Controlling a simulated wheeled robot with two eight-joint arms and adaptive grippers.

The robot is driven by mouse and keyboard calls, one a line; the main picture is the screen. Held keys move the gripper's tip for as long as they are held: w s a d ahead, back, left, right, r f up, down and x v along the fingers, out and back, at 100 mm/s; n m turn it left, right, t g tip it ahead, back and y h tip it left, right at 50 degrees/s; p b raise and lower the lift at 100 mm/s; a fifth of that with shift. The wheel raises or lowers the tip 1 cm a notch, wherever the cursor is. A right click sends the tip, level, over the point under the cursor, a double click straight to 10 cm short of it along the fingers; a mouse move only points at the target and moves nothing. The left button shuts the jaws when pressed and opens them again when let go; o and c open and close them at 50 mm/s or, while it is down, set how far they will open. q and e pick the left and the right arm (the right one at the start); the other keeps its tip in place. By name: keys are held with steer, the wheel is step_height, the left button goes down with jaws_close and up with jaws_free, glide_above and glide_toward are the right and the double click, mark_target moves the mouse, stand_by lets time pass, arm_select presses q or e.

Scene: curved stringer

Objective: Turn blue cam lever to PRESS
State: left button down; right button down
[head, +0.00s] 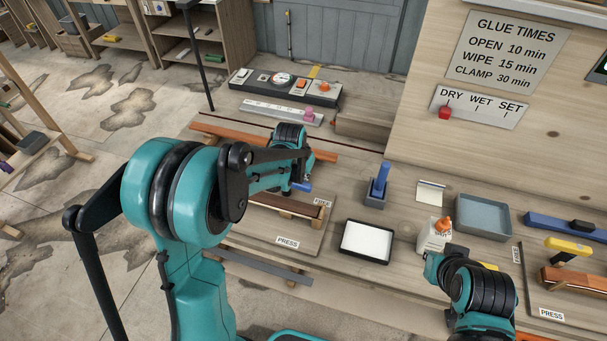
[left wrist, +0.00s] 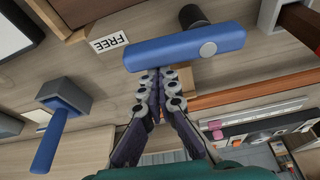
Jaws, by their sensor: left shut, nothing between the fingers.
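The blue cam lever (left wrist: 185,47) lies across the upper middle of the left wrist view, with a pale round disc on its side and a dark round knob behind it. The FREE label (left wrist: 110,43) is just left of it. My left gripper (left wrist: 158,73) is shut and empty, its tips at the lever's lower edge; I cannot tell whether they touch. In the head view, part of the lever (head: 303,187) shows below my left gripper (head: 301,178), near the FREE label (head: 322,202). The PRESS label (head: 287,242) is at the board's near edge. My right gripper's fingers are hidden.
A blue-handled tool stands in a grey holder (head: 374,202) right of the lever. A second clamp with a yellow lever (head: 568,246) is at the right edge.

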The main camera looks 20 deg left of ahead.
arm_select(q)
steer(key=s+m, duration=0.1)
steer(key=m, duration=0.1)
steer(key=s+m+h, duration=0.1)
steer(key=m, duration=0.2)
steer(key=shift+s+g+h, duration=0.3)
steer(key=s+m, duration=0.1)
steer(key=m, duration=0.1)
steer(key=s+a+m+g+h, duration=0.1)
steer(key=m, duration=0.1)
steer(key=shift+b, duration=0.3)
steer(key=m, duration=0.2)
steer(key=s+a+m+g, duration=0.1)
steer(key=m, duration=0.1)
steer(key=shift+s+a+h, duration=0.1)
steer(key=shift+s+h, duration=0.05)
steer(key=shift+h, duration=0.15)
steer(key=shift+s+a, duration=0.4)
steer(key=shift+a, duration=0.55)
